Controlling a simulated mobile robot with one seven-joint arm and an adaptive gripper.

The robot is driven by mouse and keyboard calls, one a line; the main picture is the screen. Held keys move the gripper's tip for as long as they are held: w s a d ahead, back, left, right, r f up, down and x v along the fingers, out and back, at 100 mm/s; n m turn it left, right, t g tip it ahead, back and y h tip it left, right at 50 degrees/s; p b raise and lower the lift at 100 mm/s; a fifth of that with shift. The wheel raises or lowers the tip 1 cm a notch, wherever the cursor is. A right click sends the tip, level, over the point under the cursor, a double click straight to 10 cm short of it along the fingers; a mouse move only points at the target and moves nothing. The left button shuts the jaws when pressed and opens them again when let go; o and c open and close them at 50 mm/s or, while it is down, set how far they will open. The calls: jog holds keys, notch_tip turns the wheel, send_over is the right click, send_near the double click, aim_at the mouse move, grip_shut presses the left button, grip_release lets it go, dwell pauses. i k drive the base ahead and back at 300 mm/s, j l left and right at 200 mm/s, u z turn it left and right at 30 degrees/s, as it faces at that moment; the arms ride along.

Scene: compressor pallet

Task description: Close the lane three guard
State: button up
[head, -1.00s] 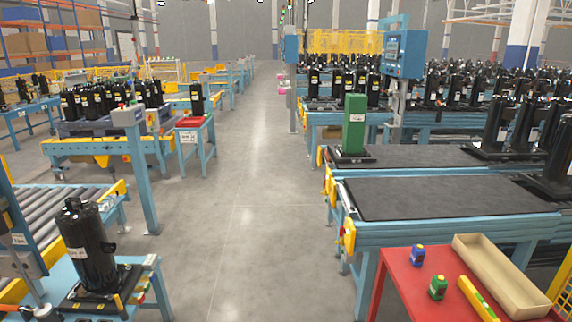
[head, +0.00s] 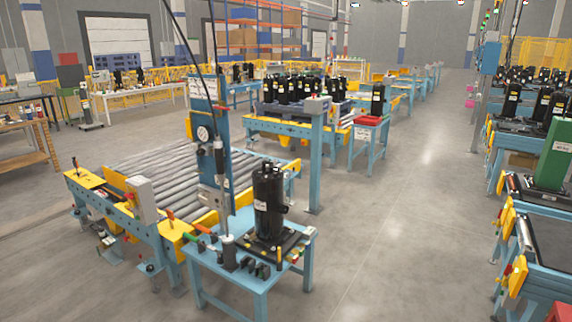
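No guard marked as lane three can be made out in the head view. Yellow mesh panels (head: 540,50) stand at the back right, but I cannot tell whether one is that guard or whether it is open. Blue lanes with dark tops, such as the near one (head: 556,240), run along the right edge and are cut off by the frame. They have yellow end pieces (head: 515,278) on their aisle side. My gripper is not in view.
A blue bench (head: 232,283) carries a black compressor (head: 268,205) at centre left. A roller conveyor (head: 185,178) stands behind it.

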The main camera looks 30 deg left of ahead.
aim_at(117, 179)
jog(key=j+u, duration=0.2)
jog(key=u, duration=0.2)
jog(key=j+u, duration=0.2)
jog(key=u, duration=0.25)
jog(key=i+j+u, duration=0.2)
jog(key=j, duration=0.15)
jog(key=i+j+u, duration=0.15)
jog(key=j, duration=0.25)
jog(key=i+j+u, duration=0.25)
jog(key=j+u, duration=0.2)
jog(key=i+j+u, duration=0.7)
jog(key=u, duration=0.25)
jog(key=i+j+u, duration=0.1)
jog(key=i+u, duration=0.15)
jog(key=i, duration=2.05)
jog(key=i+u, duration=0.1)
jog(key=i, duration=1.1)
jog(key=i+l+u, duration=0.1)
jog(key=i, duration=1.05)
